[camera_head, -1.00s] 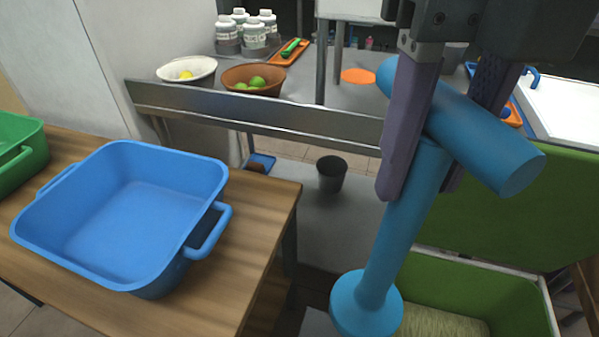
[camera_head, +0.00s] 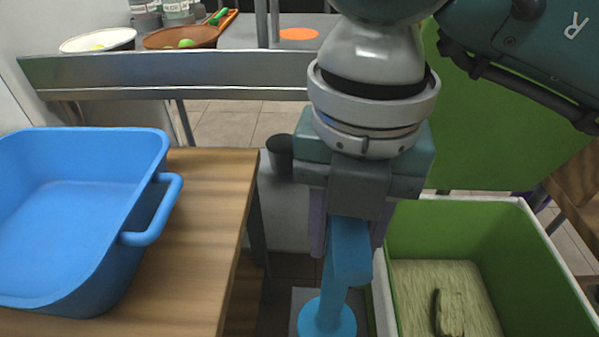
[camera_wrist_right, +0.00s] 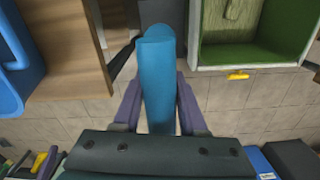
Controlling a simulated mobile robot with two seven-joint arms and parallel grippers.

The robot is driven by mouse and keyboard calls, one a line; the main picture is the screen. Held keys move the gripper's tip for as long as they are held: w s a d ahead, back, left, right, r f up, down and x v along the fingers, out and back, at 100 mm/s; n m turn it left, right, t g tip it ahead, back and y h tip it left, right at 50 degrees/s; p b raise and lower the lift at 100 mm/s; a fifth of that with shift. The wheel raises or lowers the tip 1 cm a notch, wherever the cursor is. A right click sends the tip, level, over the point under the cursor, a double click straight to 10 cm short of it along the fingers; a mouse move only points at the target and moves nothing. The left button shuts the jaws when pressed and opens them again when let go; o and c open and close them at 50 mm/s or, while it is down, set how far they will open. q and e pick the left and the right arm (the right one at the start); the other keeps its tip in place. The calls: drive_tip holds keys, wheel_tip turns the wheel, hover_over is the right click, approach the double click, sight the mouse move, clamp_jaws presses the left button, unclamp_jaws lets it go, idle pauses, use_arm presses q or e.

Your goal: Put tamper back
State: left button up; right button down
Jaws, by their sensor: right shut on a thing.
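The blue tamper (camera_head: 338,285) has a T-shaped handle and a round flat foot. My right gripper (camera_head: 346,235) is shut on its handle and holds it with the foot pointing down, between the wooden table and the green bin. In the right wrist view the tamper (camera_wrist_right: 158,85) lies between the two purple fingers of my right gripper (camera_wrist_right: 158,105). A grey surface shows below the foot; whether the foot touches it I cannot tell. My left gripper is not in view.
A blue basin (camera_head: 70,220) stands on the wooden table (camera_head: 205,220) at left. A green bin (camera_head: 545,270) holding pale fibrous material is close on the right. A dark cup (camera_head: 280,152) and a metal counter (camera_head: 230,70) with bowls are behind.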

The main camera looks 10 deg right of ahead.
sight(334, 288)
wheel_tip(334, 288, down, 8)
drive_tip(key=b, duration=0.1)
drive_tip(key=shift+r+b, duration=0.25)
drive_tip(key=shift+b, duration=0.1)
drive_tip(key=shift+f, duration=0.1)
drive_tip(key=shift+c, duration=2.3)
unclamp_jaws()
